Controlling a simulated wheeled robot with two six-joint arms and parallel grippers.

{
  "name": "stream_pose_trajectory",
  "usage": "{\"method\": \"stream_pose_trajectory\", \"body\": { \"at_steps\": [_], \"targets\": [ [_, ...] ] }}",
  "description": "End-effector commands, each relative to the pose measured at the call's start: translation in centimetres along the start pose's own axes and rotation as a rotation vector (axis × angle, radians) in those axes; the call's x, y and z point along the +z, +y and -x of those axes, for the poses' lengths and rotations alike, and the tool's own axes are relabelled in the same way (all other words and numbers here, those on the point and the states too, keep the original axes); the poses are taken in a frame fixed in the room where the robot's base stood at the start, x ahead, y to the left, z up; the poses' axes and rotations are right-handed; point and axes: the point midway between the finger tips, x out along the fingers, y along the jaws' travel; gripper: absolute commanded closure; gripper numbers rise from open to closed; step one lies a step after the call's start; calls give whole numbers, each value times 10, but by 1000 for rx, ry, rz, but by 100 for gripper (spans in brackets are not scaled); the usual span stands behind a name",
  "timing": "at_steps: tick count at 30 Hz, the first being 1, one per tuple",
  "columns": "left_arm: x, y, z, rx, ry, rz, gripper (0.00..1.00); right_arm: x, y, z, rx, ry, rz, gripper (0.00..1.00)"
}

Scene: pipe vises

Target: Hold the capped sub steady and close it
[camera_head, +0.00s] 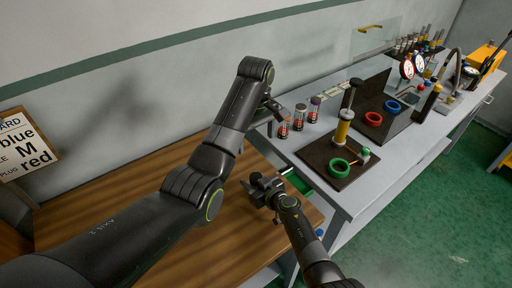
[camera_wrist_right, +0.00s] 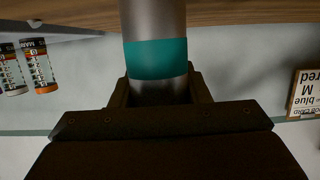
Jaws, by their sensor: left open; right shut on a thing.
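The sub, a grey metal cylinder with a teal band (camera_wrist_right: 156,58), stands between the jaws of my right gripper (camera_wrist_right: 152,92) in the right wrist view. Its lower end is hidden by the jaws, and its far end runs out of the picture, so I cannot see a cap. In the head view my right gripper (camera_head: 262,188) is over the wooden table, and the sub is mostly hidden there. My left gripper (camera_head: 270,108) is higher and farther back, open, near the grey bench's near left corner. It is apart from the right gripper.
The wooden table (camera_head: 110,190) is largely clear. The grey bench (camera_head: 345,195) carries several small labelled cans (camera_head: 299,118), a dark board (camera_head: 322,160) with a yellow-banded post (camera_head: 342,130) and green ring (camera_head: 339,168), and red and blue rings (camera_head: 373,118). A sign (camera_head: 25,145) stands left.

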Motion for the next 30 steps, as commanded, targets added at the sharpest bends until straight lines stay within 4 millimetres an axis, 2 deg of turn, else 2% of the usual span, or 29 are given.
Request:
{"method": "stream_pose_trajectory", "body": {
  "at_steps": [10,11,16,25,30],
  "targets": [
    [0,0,5,0,0,0,16,0,0,0,0,0,0,100],
    [0,0,5,0,0,0,16,0,0,0,0,0,0,56],
    [0,0,5,0,0,0,16,0,0,0,0,0,0,34],
    [0,0,6,0,0,-1,16,0,0,1,0,0,0,32],
    [0,0,16,0,0,-1,16,-2,0,14,2,0,-2,32]
  ]
}}
